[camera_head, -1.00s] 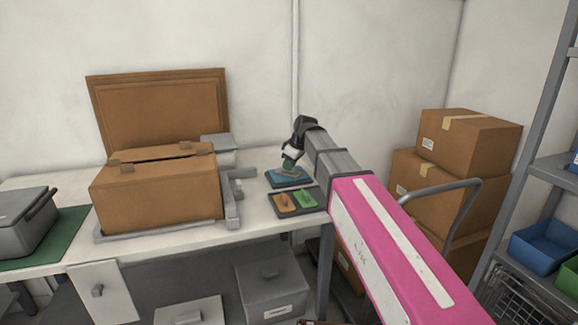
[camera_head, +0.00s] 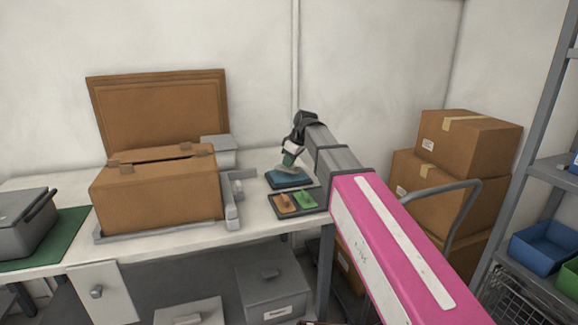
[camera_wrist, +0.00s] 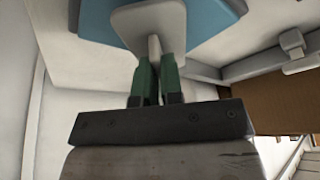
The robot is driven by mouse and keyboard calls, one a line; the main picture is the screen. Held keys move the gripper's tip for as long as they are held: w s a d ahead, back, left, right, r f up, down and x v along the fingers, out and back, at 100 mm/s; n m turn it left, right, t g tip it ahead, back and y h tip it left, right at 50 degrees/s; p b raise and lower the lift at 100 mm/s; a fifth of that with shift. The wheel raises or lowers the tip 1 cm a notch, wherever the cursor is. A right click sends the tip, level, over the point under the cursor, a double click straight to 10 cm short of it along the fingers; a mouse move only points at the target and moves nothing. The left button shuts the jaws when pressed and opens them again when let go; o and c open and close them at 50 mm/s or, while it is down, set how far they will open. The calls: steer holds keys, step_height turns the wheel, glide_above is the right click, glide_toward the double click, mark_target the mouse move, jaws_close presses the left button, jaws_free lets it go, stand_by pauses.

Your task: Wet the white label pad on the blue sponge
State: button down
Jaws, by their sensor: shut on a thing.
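The white label pad (camera_wrist: 150,24) is a pale flat plate with a short handle. My gripper (camera_wrist: 157,72) has green fingers shut on that handle. In the head view my gripper (camera_head: 289,160) points down at the table's right part, over the blue sponge (camera_head: 281,181). The sponge is a flat blue block in a dark tray, and it also fills the wrist view behind the pad (camera_wrist: 214,14). The pad is at or just above the sponge's top, and I cannot tell whether they touch. The pad's underside is hidden.
A small dark tray (camera_head: 296,213) with an orange and a green piece lies just in front of the sponge. A brown carton (camera_head: 160,195) in a grey frame stands to the left. Stacked boxes (camera_head: 455,180) stand right of the table.

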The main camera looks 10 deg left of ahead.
steer(key=shift+r, duration=2.45)
